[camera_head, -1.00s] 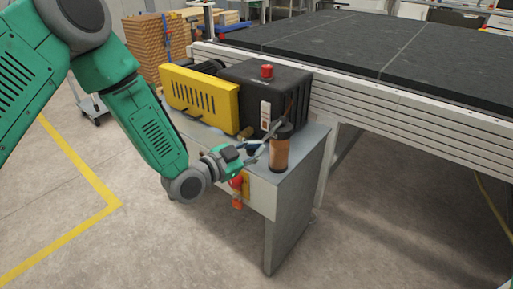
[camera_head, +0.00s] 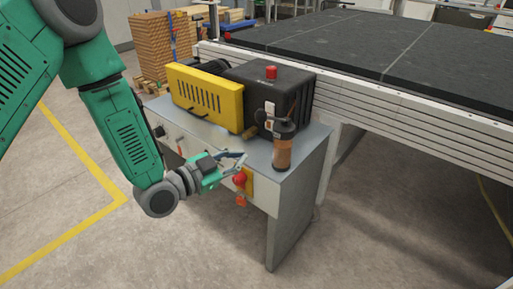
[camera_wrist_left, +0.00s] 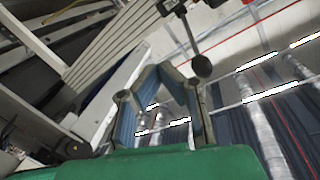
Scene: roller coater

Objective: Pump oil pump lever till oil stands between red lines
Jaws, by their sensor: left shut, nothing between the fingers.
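The oil pump has a brown translucent reservoir (camera_head: 282,153) with a black cap (camera_head: 284,128), upright at the right end of the grey cabinet top. A thin dark part, possibly the lever, rises behind the cap. The oil level and the red lines on the reservoir are too small to make out. My left gripper (camera_head: 243,160) is at the cabinet's front edge, left of the reservoir and apart from it. It is shut and empty. Its fingers (camera_wrist_left: 162,100) show in the left wrist view. My right gripper is not in view.
A yellow vented cover (camera_head: 204,97) and a black box (camera_head: 268,95) with a red cap (camera_head: 271,72) stand behind on the cabinet (camera_head: 302,180). A red knob (camera_head: 239,179) sits on the front, just below the gripper. A large dark table (camera_head: 400,50) is behind.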

